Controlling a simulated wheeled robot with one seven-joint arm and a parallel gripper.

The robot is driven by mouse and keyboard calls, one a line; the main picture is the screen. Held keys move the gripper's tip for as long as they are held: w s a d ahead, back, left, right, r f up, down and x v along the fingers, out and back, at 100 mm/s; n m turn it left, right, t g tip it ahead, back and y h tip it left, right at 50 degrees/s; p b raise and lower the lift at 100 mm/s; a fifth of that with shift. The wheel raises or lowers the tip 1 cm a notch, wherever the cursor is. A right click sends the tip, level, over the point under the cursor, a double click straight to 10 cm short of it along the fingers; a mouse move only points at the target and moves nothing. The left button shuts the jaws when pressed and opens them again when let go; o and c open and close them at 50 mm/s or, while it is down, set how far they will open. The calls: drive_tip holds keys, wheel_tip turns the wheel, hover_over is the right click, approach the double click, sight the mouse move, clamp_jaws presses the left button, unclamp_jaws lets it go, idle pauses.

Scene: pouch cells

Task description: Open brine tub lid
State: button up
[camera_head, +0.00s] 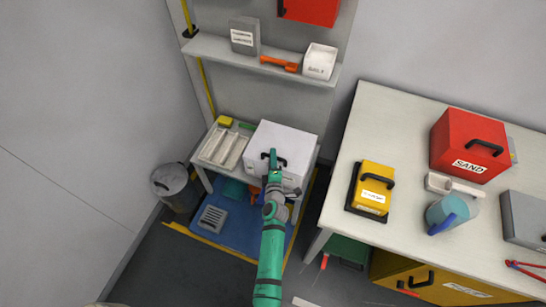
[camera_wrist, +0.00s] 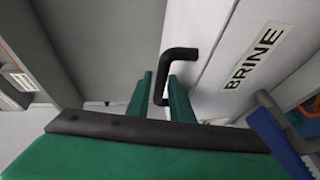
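The brine tub (camera_head: 291,139) is a white box on the small side table. Its lid looks closed in the head view. A black bar handle (camera_wrist: 180,54) shows in the wrist view beside the tub's white face, which carries a "BRINE" label (camera_wrist: 254,58). My gripper (camera_head: 273,155) is at the handle on the tub's near side. In the wrist view my gripper (camera_wrist: 160,78) has its two green fingers apart, with part of the handle between them. I see gaps beside the handle; contact is not clear. My gripper partly covers the handle in the head view.
A white divided tray (camera_head: 222,147) sits left of the tub. A shelf (camera_head: 215,46) with small items hangs above. A grey bin (camera_head: 172,186) stands at left. The big table (camera_head: 345,155) at right holds a yellow box (camera_head: 372,187) and a red SAND box (camera_head: 468,142).

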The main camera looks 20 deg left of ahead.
drive_tip(key=shift+w+a+f, duration=0.1)
drive_tip(key=shift+w, duration=0.15)
drive_tip(key=shift+c, duration=0.7)
clamp_jaws()
